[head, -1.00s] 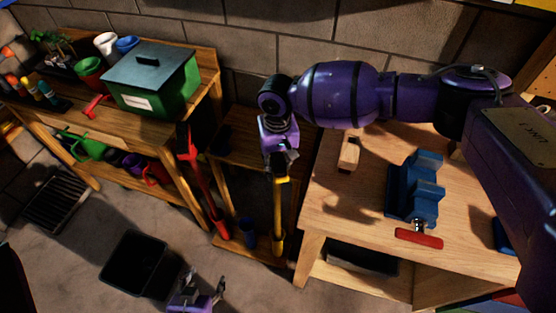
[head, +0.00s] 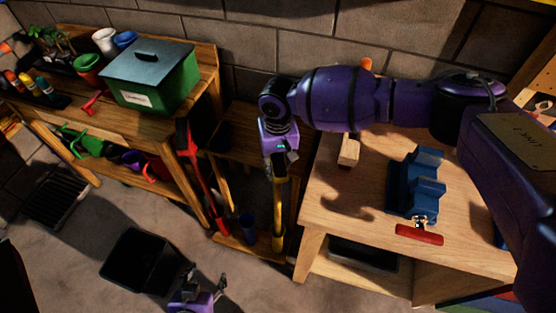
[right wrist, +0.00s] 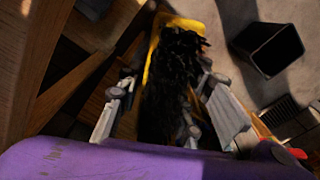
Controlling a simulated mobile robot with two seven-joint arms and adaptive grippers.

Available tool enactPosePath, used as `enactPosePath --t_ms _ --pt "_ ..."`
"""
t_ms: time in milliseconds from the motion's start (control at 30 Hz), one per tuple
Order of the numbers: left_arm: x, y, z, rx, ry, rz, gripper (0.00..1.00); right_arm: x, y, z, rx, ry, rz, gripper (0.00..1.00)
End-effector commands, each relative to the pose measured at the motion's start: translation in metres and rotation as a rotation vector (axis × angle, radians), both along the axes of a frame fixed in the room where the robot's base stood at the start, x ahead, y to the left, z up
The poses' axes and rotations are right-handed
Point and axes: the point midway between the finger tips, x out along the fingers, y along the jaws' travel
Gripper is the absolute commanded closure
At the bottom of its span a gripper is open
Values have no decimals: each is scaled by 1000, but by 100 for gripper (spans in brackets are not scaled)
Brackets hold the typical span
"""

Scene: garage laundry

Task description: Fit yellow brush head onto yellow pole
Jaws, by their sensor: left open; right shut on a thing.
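My right gripper (head: 281,160) is above the narrow wooden rack and points down. In the right wrist view, its fingers (right wrist: 165,105) are closed around the black bristles of the yellow brush head (right wrist: 157,50). The head's yellow body shows beyond the fingertips. A yellow pole (head: 277,212) stands roughly upright in the rack, directly below the right gripper. I cannot tell whether head and pole touch, since the gripper and shadow hide the join. My left gripper (head: 205,284) is open and empty, low in front of the rack.
A red-handled tool (head: 193,165) leans left of the pole. The workbench (head: 345,225) with a blue vise (head: 416,190) is close on the right. A black bin (head: 140,262) stands on the floor at left.

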Motion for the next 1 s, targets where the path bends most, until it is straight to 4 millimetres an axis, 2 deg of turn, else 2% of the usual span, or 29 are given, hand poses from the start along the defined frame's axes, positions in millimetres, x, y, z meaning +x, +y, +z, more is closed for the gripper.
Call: enactPosePath --t_ms 200,233,367,767,867,1000 --pt "-1 0 -1 1 3 -1 45 0 0 -5 0 0 1 95" --pt "-1 1 -1 1 3 -1 45 0 0 -4 0 -1 1 63" --pt "-2 2 -1 4 4 -4 45 0 0 -4 0 -1 1 46" --pt "-2 1 -2 4 6 -5 45 0 0 1 1 -1 0 45" --pt "-2 1 -2 4 5 -5 45 0 1 14 1 -2 1 45" --pt "-2 1 -2 4 5 -5 45 1 0 43 2 -3 1 45"
